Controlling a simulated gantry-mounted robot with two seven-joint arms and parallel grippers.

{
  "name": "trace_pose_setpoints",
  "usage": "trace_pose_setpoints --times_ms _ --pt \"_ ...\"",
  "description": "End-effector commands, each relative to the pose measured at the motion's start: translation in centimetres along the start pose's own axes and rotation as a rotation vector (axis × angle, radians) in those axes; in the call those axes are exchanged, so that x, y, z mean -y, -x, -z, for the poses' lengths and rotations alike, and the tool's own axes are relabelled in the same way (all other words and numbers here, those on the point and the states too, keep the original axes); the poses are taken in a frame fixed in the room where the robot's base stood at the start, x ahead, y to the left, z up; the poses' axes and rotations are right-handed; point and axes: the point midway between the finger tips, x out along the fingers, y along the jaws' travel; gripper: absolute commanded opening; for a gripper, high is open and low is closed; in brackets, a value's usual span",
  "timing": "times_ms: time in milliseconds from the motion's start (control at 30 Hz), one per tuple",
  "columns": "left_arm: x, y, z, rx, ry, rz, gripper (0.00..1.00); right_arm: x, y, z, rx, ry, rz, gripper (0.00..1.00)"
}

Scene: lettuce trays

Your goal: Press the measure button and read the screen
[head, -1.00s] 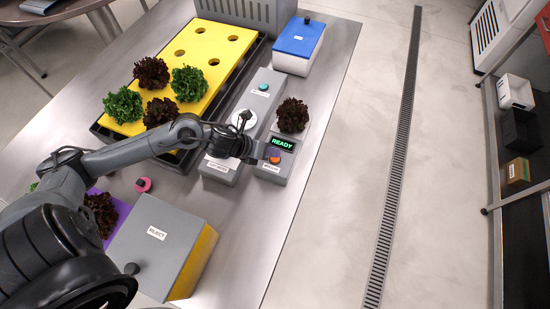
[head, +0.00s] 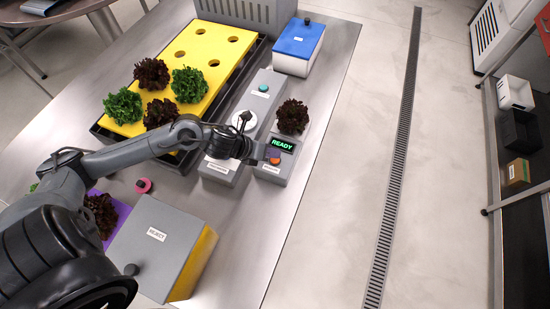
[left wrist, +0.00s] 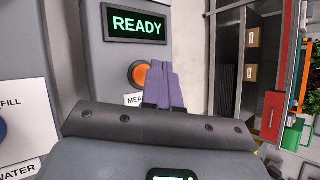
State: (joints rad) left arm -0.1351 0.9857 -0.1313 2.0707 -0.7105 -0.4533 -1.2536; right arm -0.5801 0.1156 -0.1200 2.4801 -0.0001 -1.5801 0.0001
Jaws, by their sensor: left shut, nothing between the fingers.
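The grey measuring box (head: 269,173) stands near the table's right edge, with a dark red lettuce (head: 292,117) at its far end. Its screen (head: 282,144) reads READY in green, and the left wrist view shows the same word on the screen (left wrist: 138,23). The round orange measure button (left wrist: 138,74) is below the screen; it also shows in the head view (head: 274,161). My left gripper (left wrist: 160,72) has purple fingers, shut and empty, just right of the button in the wrist view. I cannot tell whether they touch it. My right gripper is out of view.
Left of the box is a grey unit with a teal button (head: 263,88). A yellow tray (head: 212,45) holds several lettuces. A grey box labelled REJECT (head: 160,232) stands in front, near a pink ring (head: 143,185). A blue-lidded box (head: 299,38) stands at the back.

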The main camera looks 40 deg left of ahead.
Motion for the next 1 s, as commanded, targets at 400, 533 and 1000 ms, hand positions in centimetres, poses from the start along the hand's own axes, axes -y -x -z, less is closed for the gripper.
trace_pose_setpoints --times_ms 400,533,1000 --pt "0.0 0.0 0.01 0.0 0.0 0.0 0.0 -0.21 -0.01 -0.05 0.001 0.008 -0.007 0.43" --pt "0.0 0.0 0.0 0.0 0.0 0.0 0.0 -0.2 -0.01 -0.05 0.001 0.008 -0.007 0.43" --pt "-0.37 -0.51 0.37 0.0 0.0 0.0 0.0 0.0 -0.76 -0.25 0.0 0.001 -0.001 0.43"
